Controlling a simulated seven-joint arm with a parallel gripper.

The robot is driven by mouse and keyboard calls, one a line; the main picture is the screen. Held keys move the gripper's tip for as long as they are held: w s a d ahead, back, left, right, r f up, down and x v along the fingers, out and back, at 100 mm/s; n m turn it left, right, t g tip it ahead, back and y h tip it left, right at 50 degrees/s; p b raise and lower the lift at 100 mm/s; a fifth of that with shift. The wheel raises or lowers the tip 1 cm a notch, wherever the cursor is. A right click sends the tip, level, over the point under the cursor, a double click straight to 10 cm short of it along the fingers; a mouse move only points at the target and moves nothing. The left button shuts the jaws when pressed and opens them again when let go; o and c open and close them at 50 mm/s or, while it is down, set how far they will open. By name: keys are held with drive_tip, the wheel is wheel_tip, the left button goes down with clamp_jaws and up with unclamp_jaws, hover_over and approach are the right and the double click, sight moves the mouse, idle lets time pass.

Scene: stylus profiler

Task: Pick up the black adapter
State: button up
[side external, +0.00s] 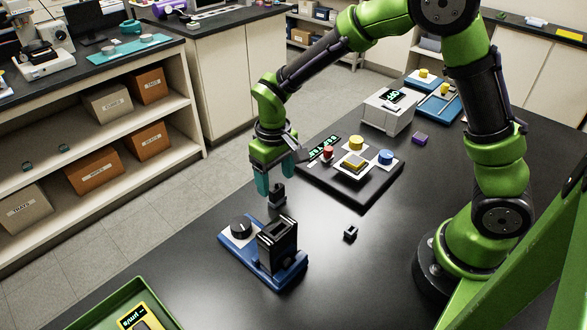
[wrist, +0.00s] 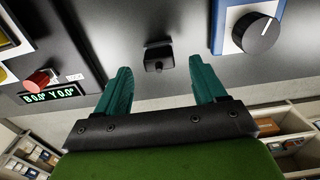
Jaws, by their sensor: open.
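A small black block with a raised knob, which looks like the black adapter (side external: 277,196), stands on the dark table. In the wrist view the black adapter (wrist: 158,56) lies ahead of and between the two fingertips, with no finger touching it. My gripper (side external: 280,174) is open and empty, pointing down just above it in the side view. Its teal fingers also show in the wrist view (wrist: 160,67), spread apart. A smaller black block (side external: 350,232) lies separately to the right.
A blue base (side external: 235,250) with a black dial (side external: 241,229) and a tall black holder (side external: 277,245) stands close in front. A black control panel (side external: 380,185) with coloured knobs sits behind. A green tray (side external: 95,315) is at the front left. A purple block (side external: 420,139) lies farther back.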

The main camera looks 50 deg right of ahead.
sight(277, 187)
wheel_tip(277, 187, down, 4)
drive_tip(key=shift+r, duration=0.1)
drive_tip(key=c, duration=1.1)
